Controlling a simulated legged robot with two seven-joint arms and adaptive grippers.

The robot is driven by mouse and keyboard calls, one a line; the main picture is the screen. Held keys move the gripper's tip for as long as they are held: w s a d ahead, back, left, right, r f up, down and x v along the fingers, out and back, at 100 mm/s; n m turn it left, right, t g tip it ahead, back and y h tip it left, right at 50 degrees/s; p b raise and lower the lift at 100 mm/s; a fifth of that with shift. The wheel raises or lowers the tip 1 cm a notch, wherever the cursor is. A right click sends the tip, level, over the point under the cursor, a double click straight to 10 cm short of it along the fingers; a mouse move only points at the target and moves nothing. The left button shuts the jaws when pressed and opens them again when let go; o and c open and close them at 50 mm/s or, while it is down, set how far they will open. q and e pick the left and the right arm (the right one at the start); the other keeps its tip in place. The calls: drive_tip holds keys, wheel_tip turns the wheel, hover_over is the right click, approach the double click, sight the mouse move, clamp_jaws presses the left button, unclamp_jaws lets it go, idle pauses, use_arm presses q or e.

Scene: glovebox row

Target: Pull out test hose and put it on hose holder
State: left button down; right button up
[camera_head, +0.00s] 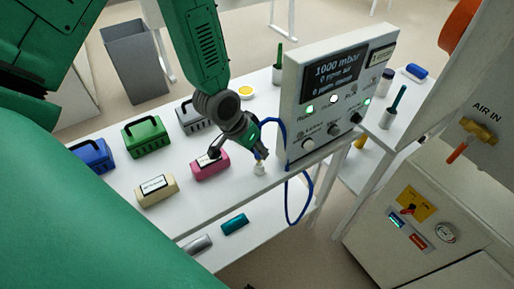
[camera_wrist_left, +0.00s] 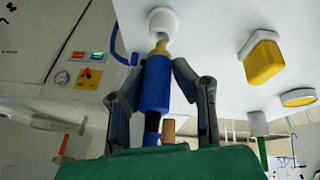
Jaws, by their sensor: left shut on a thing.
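The blue test hose (camera_head: 286,203) hangs in a loop below the table edge beside the control panel (camera_head: 333,95). My left gripper (camera_head: 256,151) is shut on the hose's blue end piece, just above a small white holder (camera_head: 259,168) on the table. In the left wrist view, the two fingers (camera_wrist_left: 157,88) sit either side of the blue end piece (camera_wrist_left: 156,85). Its yellow tip (camera_wrist_left: 160,48) points at the white holder (camera_wrist_left: 163,22) and meets its opening. How deep the tip sits is hidden. My right gripper is out of view.
A pink box (camera_head: 210,168) and a beige box (camera_head: 157,190) lie left of the gripper. Green (camera_head: 145,138) and blue (camera_head: 92,155) cases stand farther left. The panel stands close on the right. A lower shelf holds a teal item (camera_head: 235,223).

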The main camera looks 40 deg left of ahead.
use_arm(q)
drive_tip(key=shift+f, duration=0.25)
drive_tip(key=shift+a+f+b, duration=0.15)
drive_tip(key=shift+f+b, duration=0.1)
drive_tip(key=shift+b, duration=0.05)
drive_tip(key=shift+a, duration=0.1)
drive_tip(key=shift+a+r, duration=0.1)
drive_tip(key=shift+r, duration=0.1)
drive_tip(key=shift+r+p, duration=0.25)
drive_tip(key=shift+p, duration=0.3)
drive_tip(key=shift+d, duration=0.2)
drive_tip(key=shift+d, duration=0.1)
drive_tip(key=shift+d, duration=0.1)
